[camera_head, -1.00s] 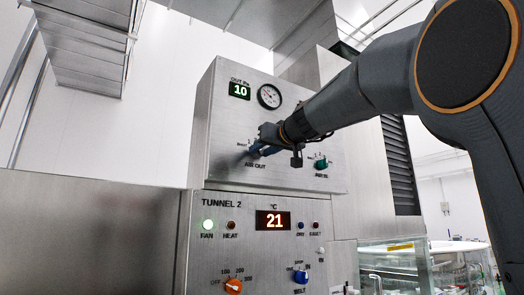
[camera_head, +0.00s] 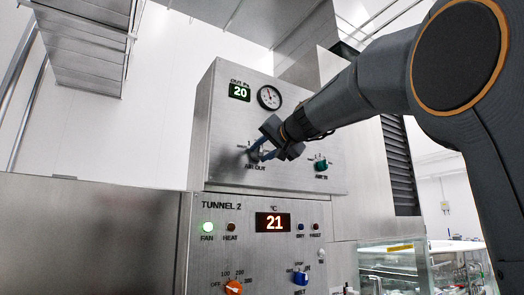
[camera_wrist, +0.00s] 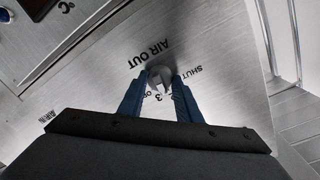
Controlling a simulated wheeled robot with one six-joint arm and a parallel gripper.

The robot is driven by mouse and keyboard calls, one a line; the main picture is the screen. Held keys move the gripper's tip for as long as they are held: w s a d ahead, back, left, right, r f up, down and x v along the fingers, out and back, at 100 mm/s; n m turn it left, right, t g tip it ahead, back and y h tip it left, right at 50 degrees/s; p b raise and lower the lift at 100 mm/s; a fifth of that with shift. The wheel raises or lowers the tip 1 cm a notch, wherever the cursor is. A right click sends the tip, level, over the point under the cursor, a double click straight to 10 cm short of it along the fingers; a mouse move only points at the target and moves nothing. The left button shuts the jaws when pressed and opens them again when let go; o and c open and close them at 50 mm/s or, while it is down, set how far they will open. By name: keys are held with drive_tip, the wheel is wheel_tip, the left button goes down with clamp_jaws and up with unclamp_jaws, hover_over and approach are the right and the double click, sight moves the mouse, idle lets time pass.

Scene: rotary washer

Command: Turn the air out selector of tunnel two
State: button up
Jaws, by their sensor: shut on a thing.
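The air out selector (camera_wrist: 160,76) is a grey knob above the label AIR OUT on the upper metal panel (camera_head: 300,105). It sits between the two blue fingers of my gripper (camera_wrist: 160,88) in the wrist view. In the head view my gripper (camera_head: 257,155) is at the selector, shut on it, and mostly hides it. The marks SHUT and 3 show around the knob in the wrist view; other marks are partly covered. The green OUT Pa display (camera_head: 239,92) reads 20, beside a round gauge (camera_head: 269,97).
A green knob (camera_head: 320,165) is to the right on the same panel. Below is the TUNNEL 2 panel with a red display (camera_head: 272,221) reading 21, lamps, an orange knob (camera_head: 234,288) and a blue knob (camera_head: 300,278). A glass-sided machine (camera_head: 395,262) stands lower right.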

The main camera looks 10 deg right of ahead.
drive_tip(key=m+p, duration=0.1)
drive_tip(key=m, duration=0.4)
drive_tip(key=shift+r+p, duration=0.15)
drive_tip(key=shift+p, duration=0.15)
drive_tip(key=m+p, duration=0.1)
drive_tip(key=m, duration=0.4)
drive_tip(key=shift+d+y+p, duration=0.1)
drive_tip(key=shift+y+p, duration=0.25)
drive_tip(key=shift+y, duration=0.05)
drive_tip(key=shift+m, duration=0.3)
drive_tip(key=o, duration=1)
drive_tip(key=shift+o, duration=0.2)
drive_tip(key=b+v, duration=0.2)
drive_tip(key=v, duration=0.5)
drive_tip(key=shift+s, duration=0.3)
drive_tip(key=shift+d+r, duration=0.1)
drive_tip(key=shift+d, duration=0.05)
